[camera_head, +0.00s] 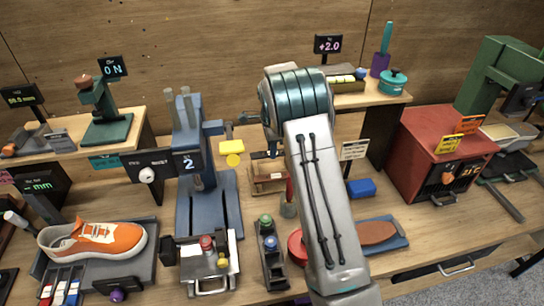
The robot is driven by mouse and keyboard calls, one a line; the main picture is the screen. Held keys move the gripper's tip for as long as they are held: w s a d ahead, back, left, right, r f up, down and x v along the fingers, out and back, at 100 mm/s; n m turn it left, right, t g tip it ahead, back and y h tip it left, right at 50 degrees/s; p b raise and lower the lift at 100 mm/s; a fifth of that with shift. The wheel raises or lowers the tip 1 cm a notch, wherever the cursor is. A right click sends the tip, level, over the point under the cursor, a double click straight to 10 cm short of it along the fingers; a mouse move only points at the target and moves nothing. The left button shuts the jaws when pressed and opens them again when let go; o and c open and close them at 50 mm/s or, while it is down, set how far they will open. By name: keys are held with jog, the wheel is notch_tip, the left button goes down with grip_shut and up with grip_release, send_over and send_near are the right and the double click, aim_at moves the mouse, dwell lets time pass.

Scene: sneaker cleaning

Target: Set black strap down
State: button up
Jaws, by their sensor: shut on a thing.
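My arm's pale link (322,215) rises from the bottom edge to a teal ribbed joint (298,97) in the middle of the view. My gripper cannot be made out; the arm hides what lies behind it. I cannot clearly identify a black strap. A small dark piece (262,155) shows just left of the arm, above a small wooden rack (268,180), but I cannot tell what it is or whether anything holds it.
An orange sneaker (105,238) sits on a grey stand at the left. A blue press (205,205) stands left of the arm. A caddy (270,255) with bottles is near the front edge. A blue block (361,188) and a red box machine (435,150) are right.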

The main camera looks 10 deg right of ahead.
jog(key=shift+f+p, duration=0.35)
jog(key=shift+f, duration=1.6)
jog(key=shift+f, duration=0.15)
jog(key=o, duration=1)
jog(key=shift+c, duration=0.2)
